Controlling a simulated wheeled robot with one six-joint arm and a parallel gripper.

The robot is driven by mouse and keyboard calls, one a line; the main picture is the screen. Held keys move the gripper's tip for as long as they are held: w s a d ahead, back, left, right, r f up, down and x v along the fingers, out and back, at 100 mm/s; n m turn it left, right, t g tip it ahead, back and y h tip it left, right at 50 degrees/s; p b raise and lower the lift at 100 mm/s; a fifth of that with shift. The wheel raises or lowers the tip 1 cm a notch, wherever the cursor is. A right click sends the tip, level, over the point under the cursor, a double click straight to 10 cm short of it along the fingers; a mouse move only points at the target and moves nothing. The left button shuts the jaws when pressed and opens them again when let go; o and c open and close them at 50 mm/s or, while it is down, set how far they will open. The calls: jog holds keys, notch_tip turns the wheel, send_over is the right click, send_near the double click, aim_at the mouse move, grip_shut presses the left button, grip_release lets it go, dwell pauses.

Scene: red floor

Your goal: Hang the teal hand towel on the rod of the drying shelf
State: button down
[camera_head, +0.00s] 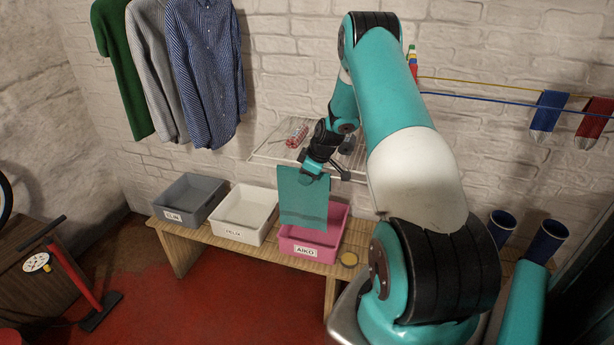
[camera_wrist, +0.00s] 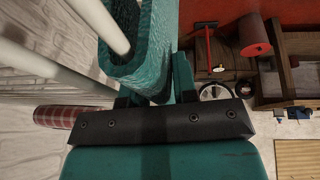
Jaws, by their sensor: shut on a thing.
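The teal hand towel (camera_head: 303,203) hangs down in the head view, at the front of the wire drying shelf (camera_head: 272,158) and before the pink box. My gripper (camera_head: 312,172) is shut on its upper part. In the wrist view the towel (camera_wrist: 128,72) bends in a loop, held by my gripper (camera_wrist: 157,90). A white rod (camera_wrist: 107,22) runs into that loop, so the towel appears to go around it. The towel hides the rod's far part, and the head view does not show the contact clearly.
A red checked roll (camera_head: 297,136) lies on the shelf. Below, a grey box (camera_head: 188,203), a white box (camera_head: 245,216) and a pink box (camera_head: 328,253) stand on a wooden bench (camera_head: 230,247). Shirts (camera_head: 208,75) hang to the left. Cords (camera_head: 480,98) cross at right.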

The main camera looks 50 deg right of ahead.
jog(key=c, duration=0.8)
grip_release()
jog(key=b+v, duration=0.4)
jog(key=v, duration=1.3)
jog(key=shift+r, duration=0.25)
jog(key=shift+a, duration=0.1)
jog(key=a+r+n+g+y, duration=0.1)
jog(key=a+r, duration=0.2)
jog(key=a, duration=1.1)
jog(key=a+r+g+y, duration=0.1)
jog(key=a+r, duration=0.2)
jog(key=a, duration=1.2)
jog(key=s+a+g, duration=0.1)
jog(key=s+a, duration=0.5)
jog(key=s+a+g+y, duration=0.1)
jog(key=s+a, duration=0.5)
jog(key=s, duration=0.1)
jog(key=s+a+n, duration=0.1)
jog(key=s+a, duration=0.5)
jog(key=shift+s+a+g, duration=0.1)
jog(key=shift+s+g, duration=0.25)
jog(key=shift+g, duration=0.05)
